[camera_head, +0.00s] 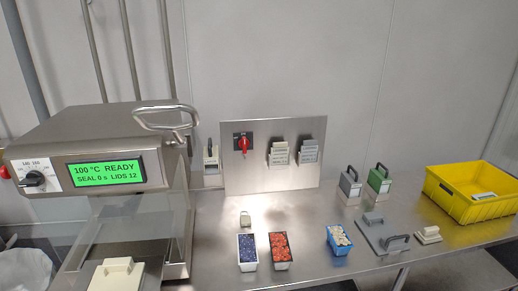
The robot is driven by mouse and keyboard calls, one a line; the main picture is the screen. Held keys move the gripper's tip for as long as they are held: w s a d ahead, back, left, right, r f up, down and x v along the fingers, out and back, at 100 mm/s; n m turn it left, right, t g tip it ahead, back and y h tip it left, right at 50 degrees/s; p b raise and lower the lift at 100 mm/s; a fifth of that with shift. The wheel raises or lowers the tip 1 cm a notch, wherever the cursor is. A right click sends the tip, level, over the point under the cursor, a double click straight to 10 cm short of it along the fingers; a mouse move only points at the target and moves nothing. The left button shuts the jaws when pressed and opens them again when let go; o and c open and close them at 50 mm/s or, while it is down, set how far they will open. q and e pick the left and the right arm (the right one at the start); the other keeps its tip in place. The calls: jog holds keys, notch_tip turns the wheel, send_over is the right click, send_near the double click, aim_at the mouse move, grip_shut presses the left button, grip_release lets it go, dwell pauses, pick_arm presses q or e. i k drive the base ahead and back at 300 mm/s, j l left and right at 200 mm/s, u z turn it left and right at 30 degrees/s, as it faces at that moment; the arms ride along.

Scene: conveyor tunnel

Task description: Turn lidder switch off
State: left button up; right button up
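The lidder (105,150) is a steel machine at the left, its green display (107,172) reading "100 °C READY, SEAL 0 s, LIDS 12". A steel panel (230,180) stands upright behind the table. It carries a red rotary switch (243,143) on a black plate; its handle looks about vertical. I cannot read its labels or tell whether this is the lidder switch. A black dial (34,179) with a white scale is on the lidder's front. Neither of my grippers is in view.
Handled blocks and a yellow crate (446,192) are at the right. The lidder's looped handle (166,117) sticks out rightward.

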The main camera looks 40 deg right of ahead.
aim_at(244, 144)
jog(key=z, duration=1.15)
